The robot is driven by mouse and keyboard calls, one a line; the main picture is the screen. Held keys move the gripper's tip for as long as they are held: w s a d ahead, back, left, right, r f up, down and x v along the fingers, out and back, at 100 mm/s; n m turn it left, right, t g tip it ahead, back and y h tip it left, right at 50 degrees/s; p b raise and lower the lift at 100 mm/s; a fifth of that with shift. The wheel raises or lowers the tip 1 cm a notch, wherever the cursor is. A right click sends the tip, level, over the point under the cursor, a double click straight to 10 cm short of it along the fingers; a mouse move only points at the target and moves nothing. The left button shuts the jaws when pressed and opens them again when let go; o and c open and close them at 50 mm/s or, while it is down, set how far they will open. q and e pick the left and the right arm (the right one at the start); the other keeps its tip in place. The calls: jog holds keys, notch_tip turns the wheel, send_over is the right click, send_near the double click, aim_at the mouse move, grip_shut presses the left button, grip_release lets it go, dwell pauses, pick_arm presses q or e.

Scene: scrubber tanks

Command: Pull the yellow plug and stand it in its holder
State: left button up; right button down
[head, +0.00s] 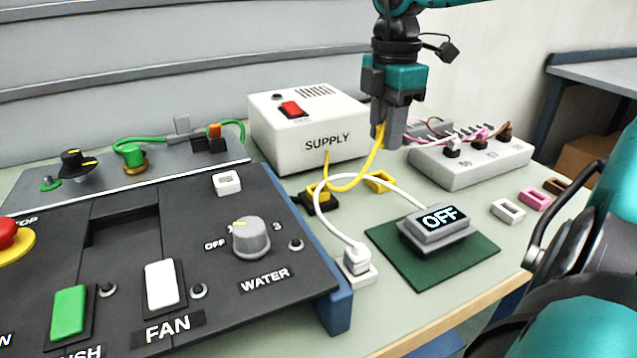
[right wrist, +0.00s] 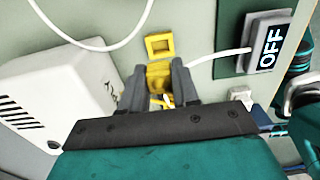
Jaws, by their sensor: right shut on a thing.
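My right gripper (head: 384,138) points down and is shut on the yellow plug, held above the table to the right of the supply box. In the right wrist view the yellow plug (right wrist: 158,76) shows between the two fingers. In the head view the fingers hide most of it. Its yellow cord (head: 372,164) hangs from the gripper and curves down left. The yellow holder (head: 380,182), a small square frame, lies on the table below the gripper. It also shows in the right wrist view (right wrist: 160,38), just beyond the fingertips. My left gripper is not in view.
The white supply box (head: 300,140) stands left of the gripper, a white socket strip (head: 470,162) right. A white cable (head: 400,184) arches nearby to an OFF display (head: 440,222). White (head: 508,218) and pink (head: 535,205) holders lie right.

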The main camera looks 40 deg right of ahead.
jog(key=shift+f+b, duration=1.9)
jog(key=shift+f, duration=0.55)
jog(key=shift+f, duration=0.15)
jog(key=shift+f+b, duration=0.65)
jog(key=shift+b, duration=0.15)
jog(key=shift+s+f, duration=0.15)
jog(key=shift+f, duration=0.1)
